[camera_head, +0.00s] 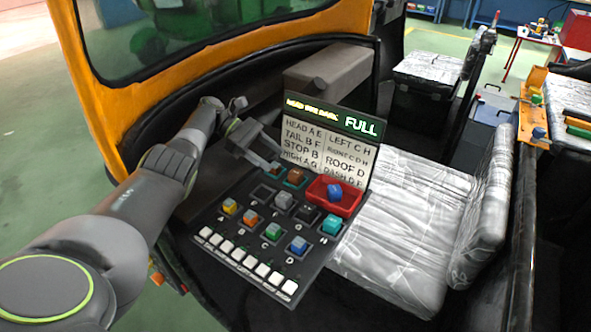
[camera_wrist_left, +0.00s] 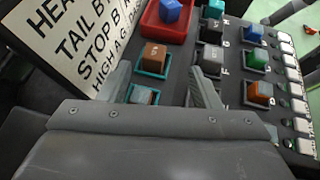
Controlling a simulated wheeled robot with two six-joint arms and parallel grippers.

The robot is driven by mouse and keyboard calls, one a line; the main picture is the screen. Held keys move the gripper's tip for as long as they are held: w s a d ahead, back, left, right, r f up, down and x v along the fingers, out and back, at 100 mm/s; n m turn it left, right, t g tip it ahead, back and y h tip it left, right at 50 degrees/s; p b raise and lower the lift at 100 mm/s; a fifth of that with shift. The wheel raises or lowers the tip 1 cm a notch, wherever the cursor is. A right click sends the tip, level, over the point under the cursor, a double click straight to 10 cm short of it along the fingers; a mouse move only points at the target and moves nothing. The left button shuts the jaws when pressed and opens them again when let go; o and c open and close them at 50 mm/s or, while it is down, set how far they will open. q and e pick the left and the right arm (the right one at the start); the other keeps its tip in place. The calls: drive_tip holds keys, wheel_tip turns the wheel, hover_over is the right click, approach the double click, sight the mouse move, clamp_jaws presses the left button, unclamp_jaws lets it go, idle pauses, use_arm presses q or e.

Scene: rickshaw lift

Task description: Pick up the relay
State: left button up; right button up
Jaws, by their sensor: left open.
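A sloped dark panel (camera_head: 240,190) holds several small cube relays in square sockets. A brown relay (camera_head: 295,176) sits in a teal-rimmed socket near the top of the panel; it also shows in the left wrist view (camera_wrist_left: 155,54), just beyond my fingers. A blue relay (camera_head: 334,191) lies in a red tray (camera_head: 347,204). My right gripper is not in view.
A lettered sign (camera_head: 326,145) with a lit "FULL" display stands behind the panel, close to my left gripper. White buttons (camera_head: 247,261) line the front edge. A plastic-wrapped seat (camera_head: 395,225) is at right. The orange vehicle frame (camera_head: 200,65) curves behind my arm.

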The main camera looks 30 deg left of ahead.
sight(295, 172)
use_arm(q)
drive_tip(key=shift+w+d+f, duration=0.1)
drive_tip(key=shift+d+f, duration=0.25)
drive_tip(key=shift+d, duration=0.2)
drive_tip(key=shift+d+f, duration=0.1)
drive_tip(key=shift+d, duration=0.1)
drive_tip(key=x, duration=0.3)
drive_tip(key=p+x, duration=0.1)
drive_tip(key=shift+w+d+f, duration=0.25)
drive_tip(key=shift+w+f, duration=0.05)
drive_tip(key=shift+w, duration=0.1)
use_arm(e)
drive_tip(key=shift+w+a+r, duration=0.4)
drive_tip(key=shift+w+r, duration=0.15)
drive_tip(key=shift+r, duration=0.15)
